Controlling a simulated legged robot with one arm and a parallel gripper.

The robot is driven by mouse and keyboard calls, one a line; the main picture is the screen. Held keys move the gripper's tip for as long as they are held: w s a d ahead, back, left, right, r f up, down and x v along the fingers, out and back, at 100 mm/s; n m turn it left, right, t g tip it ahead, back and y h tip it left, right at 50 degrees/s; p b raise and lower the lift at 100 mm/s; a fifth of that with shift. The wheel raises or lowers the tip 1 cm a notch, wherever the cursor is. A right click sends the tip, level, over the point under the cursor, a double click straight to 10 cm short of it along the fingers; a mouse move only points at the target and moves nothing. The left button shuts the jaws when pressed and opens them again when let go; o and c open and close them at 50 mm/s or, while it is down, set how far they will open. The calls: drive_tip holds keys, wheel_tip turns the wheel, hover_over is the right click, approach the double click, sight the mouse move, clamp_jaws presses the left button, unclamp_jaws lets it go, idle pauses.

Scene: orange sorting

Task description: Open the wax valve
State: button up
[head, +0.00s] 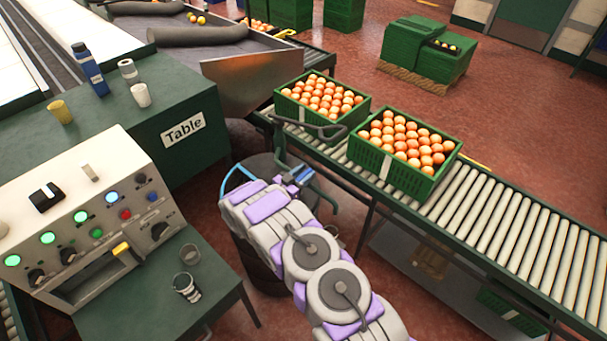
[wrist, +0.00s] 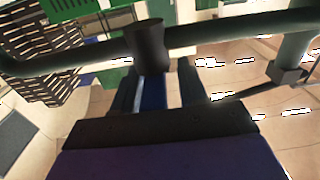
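My arm reaches over the middle of the head view, with my gripper (head: 300,176) at its far end, small and partly hidden there. In the wrist view my gripper (wrist: 160,90) has two dark fingers set apart. A narrow blue piece (wrist: 153,94) lies between them in the picture, with a gap on its right. It looks like a valve lever, but I cannot tell if a finger touches it. Just beyond is a dark pipe (wrist: 215,32) with a thick round fitting (wrist: 149,42), which seems to be the wax valve's body.
A dark drum (head: 262,268) stands partly behind my arm. A roller conveyor (head: 500,224) carries two green crates of oranges, a near one (head: 393,178) and a far one (head: 295,108). A control panel (head: 95,185) and a green table (head: 190,100) stand at left.

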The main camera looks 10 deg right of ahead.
drive_tip(key=shift+d, duration=0.25)
drive_tip(key=shift+c, duration=1.4)
clamp_jaws()
